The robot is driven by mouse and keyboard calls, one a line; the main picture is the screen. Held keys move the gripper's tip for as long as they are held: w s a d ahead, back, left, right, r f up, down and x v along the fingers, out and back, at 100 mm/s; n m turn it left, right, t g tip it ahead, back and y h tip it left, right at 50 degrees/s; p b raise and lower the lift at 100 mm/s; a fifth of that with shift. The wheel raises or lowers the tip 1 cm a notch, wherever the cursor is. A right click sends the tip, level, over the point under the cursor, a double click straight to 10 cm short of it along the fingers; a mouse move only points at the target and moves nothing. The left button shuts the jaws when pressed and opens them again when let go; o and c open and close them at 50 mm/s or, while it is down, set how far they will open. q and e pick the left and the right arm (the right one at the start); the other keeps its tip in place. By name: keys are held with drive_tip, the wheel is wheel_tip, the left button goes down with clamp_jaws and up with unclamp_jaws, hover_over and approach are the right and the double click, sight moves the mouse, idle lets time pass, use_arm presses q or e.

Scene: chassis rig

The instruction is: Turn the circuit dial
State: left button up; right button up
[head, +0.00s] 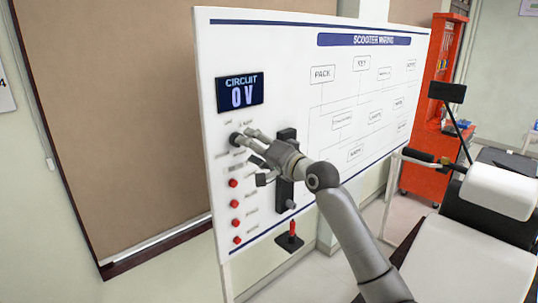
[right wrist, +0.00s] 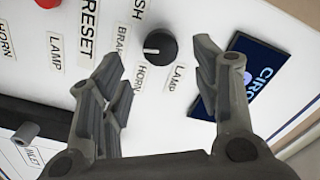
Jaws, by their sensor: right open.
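The circuit dial (right wrist: 161,46) is a round black knob on the white board. Its white mark points left in the right wrist view, towards the Brake label, with Horn and Lamp labels close by. In the head view the dial (head: 236,139) is partly hidden beside my fingertips. My right gripper (right wrist: 158,62) is open and empty, with its fingers on either side of the dial and a visible gap to each. Whether the tips reach the board is unclear. It also shows in the head view (head: 250,148). My left gripper is not in view.
Several red buttons (head: 234,183) run down the board (head: 300,60) below the dial. A black vertical fixture (head: 285,195) is behind my gripper. A red-tipped part (head: 291,238) sticks out at the board's lower edge. A scooter (head: 470,240) stands at right, before an orange cabinet (head: 440,100).

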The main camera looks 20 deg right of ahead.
drive_tip(key=v, duration=0.6)
drive_tip(key=shift+s, duration=0.4)
drive_tip(key=shift+d, duration=0.1)
